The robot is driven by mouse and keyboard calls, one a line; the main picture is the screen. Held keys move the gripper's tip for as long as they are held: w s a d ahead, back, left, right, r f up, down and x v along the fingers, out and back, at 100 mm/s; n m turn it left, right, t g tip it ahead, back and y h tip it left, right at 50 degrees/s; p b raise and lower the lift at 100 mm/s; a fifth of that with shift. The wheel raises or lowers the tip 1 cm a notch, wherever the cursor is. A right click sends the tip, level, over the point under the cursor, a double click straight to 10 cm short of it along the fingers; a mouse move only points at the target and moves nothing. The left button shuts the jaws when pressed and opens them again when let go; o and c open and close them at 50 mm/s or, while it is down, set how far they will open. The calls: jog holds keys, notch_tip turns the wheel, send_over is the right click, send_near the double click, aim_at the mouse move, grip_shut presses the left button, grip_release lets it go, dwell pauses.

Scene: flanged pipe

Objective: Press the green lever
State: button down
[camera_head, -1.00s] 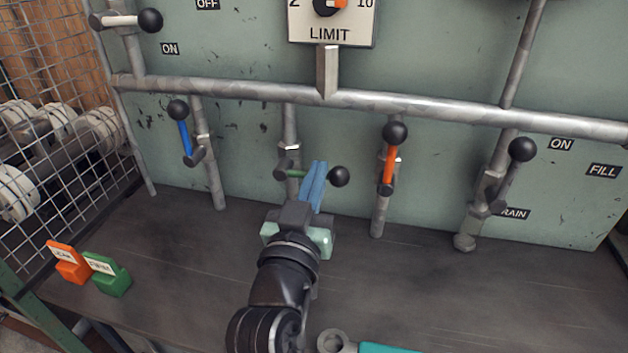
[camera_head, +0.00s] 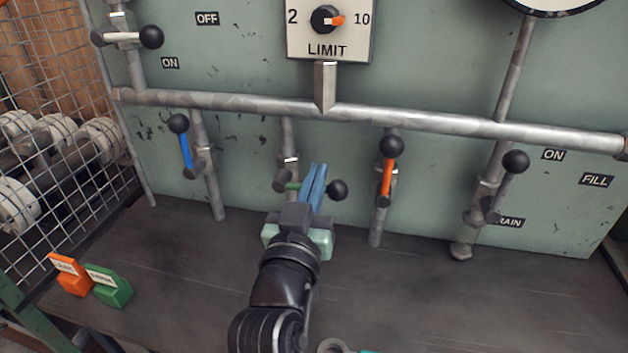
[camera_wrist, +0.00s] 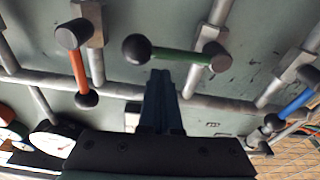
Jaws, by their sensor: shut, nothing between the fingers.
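The green lever (camera_head: 293,186) sticks out sideways from its pipe, near level, with its black knob (camera_head: 337,190) at the right end. My gripper (camera_head: 318,167) is shut and empty, its blue fingers crossing in front of the lever between pivot and knob. In the wrist view, which is turned over, the green lever (camera_wrist: 180,55) lies across just beyond the shut fingertips (camera_wrist: 160,73), nearer its knob (camera_wrist: 137,48). Whether the fingers touch the lever I cannot tell. Part of the green rod is hidden behind the fingers in the head view.
An orange lever (camera_head: 387,180) stands upright to the right, and a blue lever (camera_head: 185,150) to the left. A grey lever (camera_head: 505,185) is farther right. A horizontal pipe (camera_head: 420,118) runs above. Orange (camera_head: 70,275) and green (camera_head: 112,287) labelled blocks sit at lower left.

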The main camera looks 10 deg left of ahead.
jog(key=r, duration=0.1)
jog(key=r+p, duration=0.1)
jog(key=shift+w+r, duration=0.2)
jog(key=shift+r, duration=0.1)
jog(key=s+f, duration=0.2)
jog(key=s, duration=0.8)
jog(key=shift+a, duration=0.2)
jog(key=shift+r, duration=0.1)
jog(key=d+r+m+t, duration=0.1)
jog(key=d+r+t, duration=0.15)
jog(key=r, duration=0.75)
jog(key=d+r+m+t, duration=0.1)
jog(key=d+r+t, duration=0.15)
jog(key=r, duration=0.85)
jog(key=s+d+r+n+t+p, duration=0.1)
jog(key=s+d+r+t, duration=0.1)
jog(key=s+r, duration=0.35)
jog(key=s+d+r+t+p, duration=0.1)
jog(key=s+d+r, duration=0.15)
jog(key=r, duration=0.65)
notch_tip(320, 180, up, 36)
jog(key=a+p, duration=0.1)
jog(key=p, duration=3.6)
jog(key=shift+w+a+r, duration=0.15)
jog(key=shift+r, duration=0.1)
